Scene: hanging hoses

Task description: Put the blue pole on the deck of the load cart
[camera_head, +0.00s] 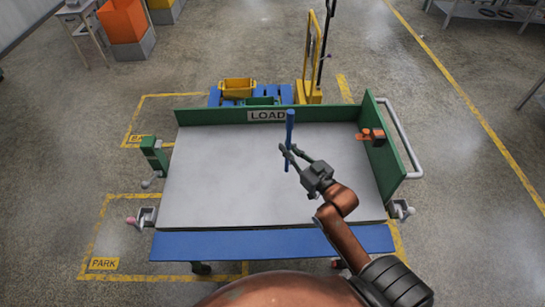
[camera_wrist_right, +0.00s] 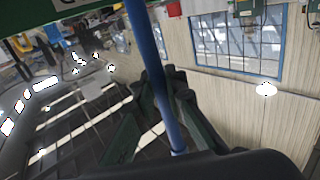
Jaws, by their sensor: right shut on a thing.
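The blue pole (camera_head: 290,128) stands about upright in the head view, over the middle of the load cart's grey deck (camera_head: 225,185). My right gripper (camera_head: 287,151) is shut on the pole around its middle. The pole (camera_wrist_right: 148,50) also runs between the fingers of the right gripper (camera_wrist_right: 165,85) in the right wrist view. I cannot tell for sure whether its lower end touches the deck. The cart has a green back wall with a LOAD sign (camera_head: 267,115). My left gripper is not in view.
A green side wall with an orange clamp (camera_head: 373,135) and a grey handle (camera_head: 400,135) bound the deck at right. A green post (camera_head: 154,155) stands at its left edge. A blue board (camera_head: 270,243) runs along the front. Yellow bins and a blue pallet lie behind. The deck is otherwise clear.

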